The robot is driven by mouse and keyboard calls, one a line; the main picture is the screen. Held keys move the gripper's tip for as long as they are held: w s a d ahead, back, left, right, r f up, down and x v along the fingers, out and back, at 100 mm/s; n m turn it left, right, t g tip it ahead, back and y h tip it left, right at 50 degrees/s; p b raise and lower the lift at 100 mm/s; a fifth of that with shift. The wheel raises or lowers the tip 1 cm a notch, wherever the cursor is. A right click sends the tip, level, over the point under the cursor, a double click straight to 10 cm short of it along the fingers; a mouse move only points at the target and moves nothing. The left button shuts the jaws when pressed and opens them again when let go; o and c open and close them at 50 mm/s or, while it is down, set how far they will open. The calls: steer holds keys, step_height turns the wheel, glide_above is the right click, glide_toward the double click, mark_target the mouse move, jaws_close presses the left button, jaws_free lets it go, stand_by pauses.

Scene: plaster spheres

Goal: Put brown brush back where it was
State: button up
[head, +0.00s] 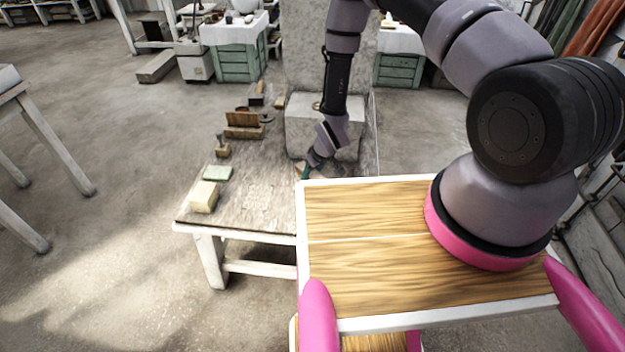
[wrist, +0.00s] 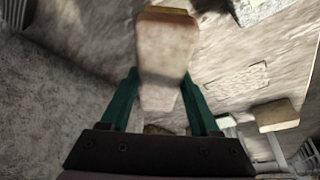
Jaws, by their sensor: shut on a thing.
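My gripper (head: 308,170) is low over the right side of the worktable, partly hidden behind my wooden top in the head view. In the wrist view its two green fingers (wrist: 160,80) are shut on a tan, tapering, blocky thing that appears to be the brown brush (wrist: 166,45). It has a yellowish far end and reaches out past the fingertips. I cannot tell whether it touches the table. In the head view the held brush is hidden.
The worktable (head: 255,205) carries a cream block (head: 204,197), a green block (head: 217,173), a small brown-handled tool (head: 222,148) and a brown wooden box (head: 243,120). A large stone block (head: 298,130) stands behind my gripper. The table's middle is clear.

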steer(key=shift+f, duration=1.5)
steer(key=shift+f, duration=0.1)
steer(key=o, duration=1.2)
steer(key=v, duration=1.2)
steer(key=shift+a, duration=0.1)
